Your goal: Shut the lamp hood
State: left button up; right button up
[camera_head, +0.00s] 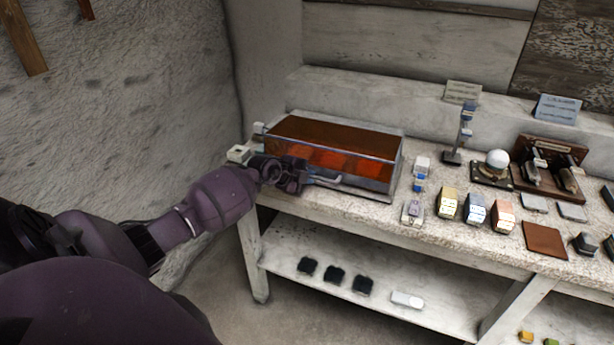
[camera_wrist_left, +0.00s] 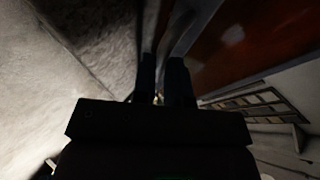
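The lamp hood (camera_head: 345,134) is the long brown-topped box cover with a clear front, at the left end of the bench; orange-red panels glow behind the front. It looks lowered or nearly so, but I cannot tell whether it is fully shut. My left gripper (camera_head: 312,179) is at the lower left of its front, beside a pale metal bar. In the left wrist view my two dark fingers (camera_wrist_left: 162,78) have a narrow gap between them, beside the red-brown surface of the hood (camera_wrist_left: 245,42). Whether they grip anything is unclear. My right gripper is not in view.
The bench top (camera_head: 390,222) holds several small blocks, a white sphere (camera_head: 498,158), a small post (camera_head: 460,130) and a dark wooden stand (camera_head: 548,165) right of the hood. The lower shelf (camera_head: 320,250) holds dark pieces and a white one. A rough wall (camera_head: 130,110) stands at left.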

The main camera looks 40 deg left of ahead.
pick_arm(q)
jog(key=o, duration=0.4)
jog(key=shift+o, duration=0.2)
jog(key=shift+r, duration=0.1)
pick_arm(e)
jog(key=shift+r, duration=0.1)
pick_arm(q)
jog(key=shift+s+r, duration=0.1)
jog(key=shift+s, duration=0.1)
jog(key=shift+s+a+r+p, duration=0.1)
jog(key=shift+s+r+p, duration=0.15)
jog(key=shift+s+p, duration=0.05)
jog(key=p+v, duration=0.2)
jog(key=v, duration=0.7)
jog(key=shift+s, duration=0.3)
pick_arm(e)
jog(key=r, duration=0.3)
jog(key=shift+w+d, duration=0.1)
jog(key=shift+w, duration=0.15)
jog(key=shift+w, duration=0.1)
